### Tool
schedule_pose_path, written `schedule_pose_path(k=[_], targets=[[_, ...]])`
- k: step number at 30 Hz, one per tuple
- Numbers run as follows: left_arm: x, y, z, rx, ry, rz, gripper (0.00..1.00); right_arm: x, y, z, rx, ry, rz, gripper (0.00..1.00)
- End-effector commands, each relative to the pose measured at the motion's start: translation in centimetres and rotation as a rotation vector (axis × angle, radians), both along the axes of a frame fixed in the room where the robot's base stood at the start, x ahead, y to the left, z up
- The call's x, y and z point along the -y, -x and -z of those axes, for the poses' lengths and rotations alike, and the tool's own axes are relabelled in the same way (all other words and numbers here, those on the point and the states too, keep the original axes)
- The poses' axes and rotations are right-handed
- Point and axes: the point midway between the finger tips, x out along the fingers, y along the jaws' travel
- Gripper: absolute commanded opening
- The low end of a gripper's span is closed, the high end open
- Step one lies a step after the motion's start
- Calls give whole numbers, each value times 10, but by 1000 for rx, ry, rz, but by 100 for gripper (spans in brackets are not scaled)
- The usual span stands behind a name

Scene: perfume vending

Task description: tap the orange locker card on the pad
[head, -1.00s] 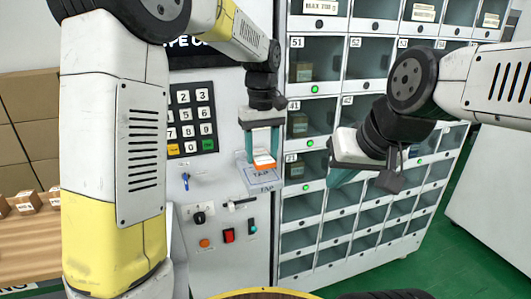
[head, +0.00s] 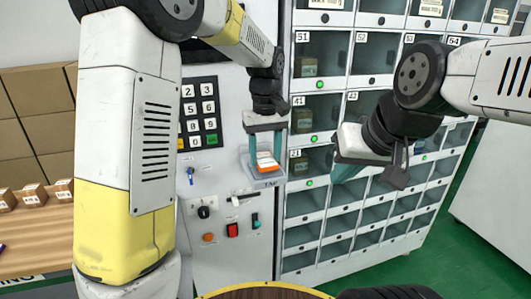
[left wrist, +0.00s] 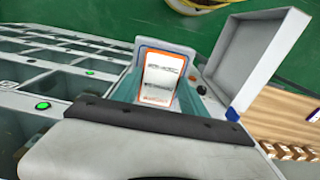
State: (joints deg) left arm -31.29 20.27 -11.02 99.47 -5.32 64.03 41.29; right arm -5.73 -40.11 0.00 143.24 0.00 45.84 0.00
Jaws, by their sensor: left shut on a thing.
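The orange locker card (head: 267,163), white-faced with an orange border, is in my left gripper (head: 267,152) at the grey tap pad (head: 262,181) on the machine front. The card overlaps the pad in the head view; whether it touches I cannot tell. In the left wrist view the card (left wrist: 162,75) stands out between the teal fingers of my left gripper (left wrist: 160,95), which is shut on it. My right gripper (head: 350,168) hangs in front of the lockers, away from the pad; its finger gap is not clear.
A keypad (head: 199,113) is above and left of the pad. Below are switches and a red button (head: 232,230). Lockers (head: 320,195) with several green lights stand to the right. Boxes (head: 33,194) sit on a wooden table at left.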

Motion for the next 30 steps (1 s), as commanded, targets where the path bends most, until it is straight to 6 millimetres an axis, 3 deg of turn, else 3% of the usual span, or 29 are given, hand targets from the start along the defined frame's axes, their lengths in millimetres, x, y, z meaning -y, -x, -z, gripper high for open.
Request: schedule_pose_path(k=[9, 17, 30], targets=[[0, 0, -26, 3, 1, -1, 10, 0, 0, 0, 0, 0, 0, 0], [0, 1, -35, 1, 1, 0, 10, 0, 0, 0, 0, 0, 0, 0], [13, 40, -35, 1, 1, 2, 10, 0, 0, 0, 0, 0, 0, 0]])
